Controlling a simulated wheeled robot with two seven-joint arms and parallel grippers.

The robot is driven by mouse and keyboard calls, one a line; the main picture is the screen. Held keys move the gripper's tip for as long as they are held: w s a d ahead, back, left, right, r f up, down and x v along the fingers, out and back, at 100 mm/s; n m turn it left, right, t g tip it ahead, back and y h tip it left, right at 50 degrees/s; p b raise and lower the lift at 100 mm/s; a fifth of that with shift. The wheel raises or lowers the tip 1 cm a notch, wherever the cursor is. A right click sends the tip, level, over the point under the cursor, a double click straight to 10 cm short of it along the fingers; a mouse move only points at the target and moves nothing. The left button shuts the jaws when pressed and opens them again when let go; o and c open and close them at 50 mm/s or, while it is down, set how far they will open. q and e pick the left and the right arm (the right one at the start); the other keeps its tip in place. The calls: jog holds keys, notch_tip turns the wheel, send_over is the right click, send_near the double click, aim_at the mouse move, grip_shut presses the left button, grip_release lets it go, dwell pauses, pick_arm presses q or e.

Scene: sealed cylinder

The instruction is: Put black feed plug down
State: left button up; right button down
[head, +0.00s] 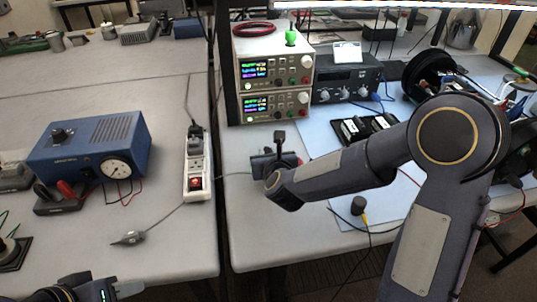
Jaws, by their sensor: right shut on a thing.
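My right gripper (277,163) is over the right bench, in front of the stacked power supplies. It is shut, and its own wrist hides most of what it holds, which I take to be the black feed plug. A thin lead runs from the left toward this gripper. A small black plug-like piece with a yellow collar (358,206) stands apart from it on the light blue mat, with a dark cable trailing to the front. My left gripper (125,289) is low at the bottom left, cut off by the frame edge, and its opening is unclear.
A white power strip (198,168) lies on the left bench near the gap between benches. A blue box with a dial (92,146) stands to its left. Stacked power supplies (274,78) and a dark instrument (346,80) stand behind my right gripper. The bench front below it is clear.

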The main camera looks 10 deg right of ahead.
jog(key=shift+f+b, duration=0.3)
jog(key=shift+r, duration=0.1)
jog(key=c, duration=1.3)
grip_release()
jog(key=shift+r+p, duration=0.35)
jog(key=shift+p, duration=0.2)
jog(key=shift+r+p, duration=0.45)
jog(key=shift+p, duration=0.25)
jog(key=v, duration=1.2)
jog(key=shift+f+b, duration=0.25)
jog(key=shift+b, duration=0.15)
